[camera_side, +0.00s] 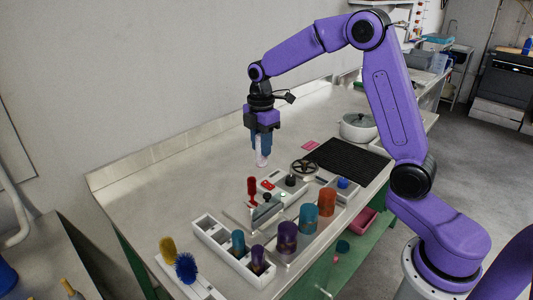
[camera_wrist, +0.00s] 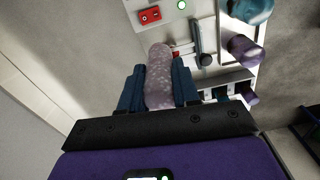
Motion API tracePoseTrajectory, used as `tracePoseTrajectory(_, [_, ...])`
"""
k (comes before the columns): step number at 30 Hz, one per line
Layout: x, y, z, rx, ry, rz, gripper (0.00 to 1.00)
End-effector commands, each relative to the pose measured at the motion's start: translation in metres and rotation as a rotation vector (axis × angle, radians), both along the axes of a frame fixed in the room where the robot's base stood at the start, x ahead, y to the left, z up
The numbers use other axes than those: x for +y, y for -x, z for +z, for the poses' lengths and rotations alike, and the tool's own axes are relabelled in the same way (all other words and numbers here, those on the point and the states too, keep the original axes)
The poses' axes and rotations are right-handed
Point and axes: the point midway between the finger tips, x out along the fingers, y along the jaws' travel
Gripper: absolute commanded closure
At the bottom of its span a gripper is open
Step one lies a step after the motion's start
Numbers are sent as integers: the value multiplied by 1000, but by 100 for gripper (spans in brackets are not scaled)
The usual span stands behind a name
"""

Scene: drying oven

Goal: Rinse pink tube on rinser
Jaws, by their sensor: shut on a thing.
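My gripper (camera_side: 261,150) points down and is shut on the pink tube (camera_side: 262,160), above the steel counter. In the wrist view the tube (camera_wrist: 160,75), pale pink and speckled, lies between the two blue fingers (camera_wrist: 158,88). The fingers hide part of it, and I cannot tell which end is its mouth. A round, dark, spoked fitting (camera_side: 304,168), which looks like the rinser, sits on the counter to the right of the tube in the side view. The tube is apart from it.
Teal (camera_side: 309,218), orange (camera_side: 327,202) and purple (camera_side: 287,237) vessels stand near the front edge. A white rack (camera_side: 208,232) holds smaller tubes. Yellow (camera_side: 167,249) and blue (camera_side: 186,267) brushes stand front left. A black mat (camera_side: 345,159) and pot (camera_side: 358,127) lie behind.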

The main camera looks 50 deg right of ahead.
Motion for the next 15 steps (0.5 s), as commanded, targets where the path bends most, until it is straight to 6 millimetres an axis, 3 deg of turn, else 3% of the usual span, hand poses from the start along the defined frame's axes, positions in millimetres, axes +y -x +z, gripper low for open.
tracePoseTrajectory(3, [-52, -6, -13, 2, 1, -106, 97])
tracePoseTrajectory(9, [-131, -5, -32, 2, 0, -262, 97])
tracePoseTrajectory(15, [-185, 4, -46, 1, 0, -368, 97])
